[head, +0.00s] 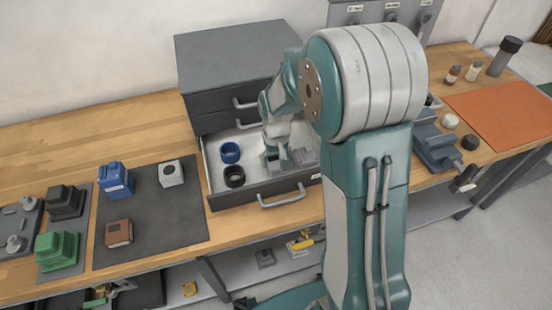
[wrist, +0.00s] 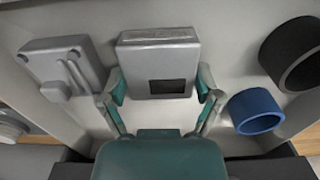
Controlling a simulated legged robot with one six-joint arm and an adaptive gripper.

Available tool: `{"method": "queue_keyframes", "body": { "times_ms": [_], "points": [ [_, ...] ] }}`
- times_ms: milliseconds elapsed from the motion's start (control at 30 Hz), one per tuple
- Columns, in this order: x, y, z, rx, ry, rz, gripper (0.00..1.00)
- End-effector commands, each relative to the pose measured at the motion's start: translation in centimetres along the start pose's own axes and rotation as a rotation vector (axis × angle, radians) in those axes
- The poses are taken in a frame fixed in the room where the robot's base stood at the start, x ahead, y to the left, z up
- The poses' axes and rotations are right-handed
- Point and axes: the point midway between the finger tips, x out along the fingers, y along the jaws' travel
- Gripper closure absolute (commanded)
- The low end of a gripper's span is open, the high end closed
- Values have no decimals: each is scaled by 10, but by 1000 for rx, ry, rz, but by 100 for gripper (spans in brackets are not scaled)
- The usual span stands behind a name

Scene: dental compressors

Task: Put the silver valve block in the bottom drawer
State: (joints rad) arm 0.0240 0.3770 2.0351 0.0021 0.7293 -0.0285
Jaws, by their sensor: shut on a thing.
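The bottom drawer (head: 254,197) of the dark grey cabinet is pulled open. My gripper (head: 273,161) is down inside it. In the wrist view my gripper (wrist: 160,88) is shut on the silver valve block (wrist: 158,48), a boxy grey piece with a dark rectangular window, with one finger at each side. The block is over the drawer's pale floor; I cannot tell if it touches it. The block is mostly hidden by my gripper in the head view.
In the drawer are a blue ring (head: 230,153), a black ring (head: 234,176) and a grey bracket-like part (wrist: 65,66). On the bench, a dark mat (head: 150,222) holds a blue part (head: 115,180), a brown block (head: 119,233) and a pale block (head: 171,173).

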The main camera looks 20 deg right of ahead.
Motion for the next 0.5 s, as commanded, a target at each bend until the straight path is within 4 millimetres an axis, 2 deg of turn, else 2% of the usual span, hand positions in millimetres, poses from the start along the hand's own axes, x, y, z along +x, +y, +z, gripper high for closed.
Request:
{"method": "queue_keyframes", "body": {
  "times_ms": [167,200,233,500],
  "points": [
    [2,0,0,0,0,0,77],
    [2,0,0,0,0,0,9],
    [2,0,0,0,0,0,0],
    [2,0,0,0,0,0,0]
  ]
}}
